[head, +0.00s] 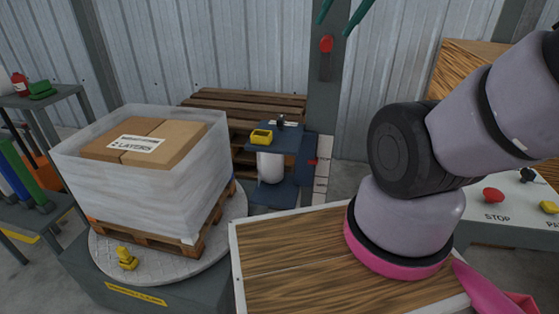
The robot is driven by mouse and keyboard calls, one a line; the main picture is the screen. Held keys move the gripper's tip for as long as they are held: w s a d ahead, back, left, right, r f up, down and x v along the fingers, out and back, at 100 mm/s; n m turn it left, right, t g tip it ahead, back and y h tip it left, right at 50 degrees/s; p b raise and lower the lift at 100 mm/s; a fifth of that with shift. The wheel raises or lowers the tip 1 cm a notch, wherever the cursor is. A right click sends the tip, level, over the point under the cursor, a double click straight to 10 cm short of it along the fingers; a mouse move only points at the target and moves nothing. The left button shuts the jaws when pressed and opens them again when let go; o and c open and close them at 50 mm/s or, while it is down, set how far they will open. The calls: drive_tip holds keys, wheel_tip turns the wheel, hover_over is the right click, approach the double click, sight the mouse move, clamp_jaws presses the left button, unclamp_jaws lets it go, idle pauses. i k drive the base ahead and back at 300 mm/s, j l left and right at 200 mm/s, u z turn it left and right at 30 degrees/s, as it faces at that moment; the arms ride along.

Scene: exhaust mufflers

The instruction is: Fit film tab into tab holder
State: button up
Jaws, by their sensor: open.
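My gripper (336,30) shows only as two teal fingertips at the top edge, spread apart with nothing between them. They appear above and in front of the grey post. A yellow open-topped piece (261,137) sits on the blue-grey film carriage (288,142), with a small dark and white piece (281,123) behind it. A yellow stepped block (126,258) stands on the turntable's front left. I cannot tell which of these is the film tab or the tab holder. A white film roll (270,168) stands under the carriage top.
A film-wrapped pallet load (140,190) stands on the round turntable (110,262) at left. Wooden pallets (225,104) are stacked behind. The grey post (342,95) carries a red knob (326,44). My arm fills the right. A panel (508,208) labelled STOP has a red button.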

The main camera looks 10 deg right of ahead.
sight(277, 189)
drive_tip(key=u, duration=1.75)
drive_tip(key=i+j+u, duration=0.25)
drive_tip(key=j, duration=0.15)
drive_tip(key=j+u, duration=0.25)
drive_tip(key=i+j+u, duration=0.25)
drive_tip(key=j, duration=0.15)
drive_tip(key=i+j, duration=0.2)
drive_tip(key=i, duration=0.2)
drive_tip(key=i+j, duration=0.2)
drive_tip(key=i, duration=0.15)
drive_tip(key=i+z, duration=0.6)
drive_tip(key=z, duration=0.25)
drive_tip(key=i+j+z, duration=0.25)
drive_tip(key=z, duration=0.15)
drive_tip(key=i+z, duration=0.15)
drive_tip(key=z, duration=0.3)
drive_tip(key=i+j+z, duration=0.1)
drive_tip(key=z, duration=0.4)
drive_tip(key=i+j+z, duration=0.1)
drive_tip(key=z, duration=0.35)
drive_tip(key=i+j+z, duration=0.1)
drive_tip(key=z, duration=0.4)
drive_tip(key=j+z, duration=0.2)
drive_tip(key=z, duration=0.25)
drive_tip(key=i+j+z, duration=0.15)
drive_tip(key=z, duration=0.25)
drive_tip(key=i+j+z, duration=0.1)
drive_tip(key=z, duration=0.3)
drive_tip(key=k+j, duration=0.05)
drive_tip(key=j, duration=0.05)
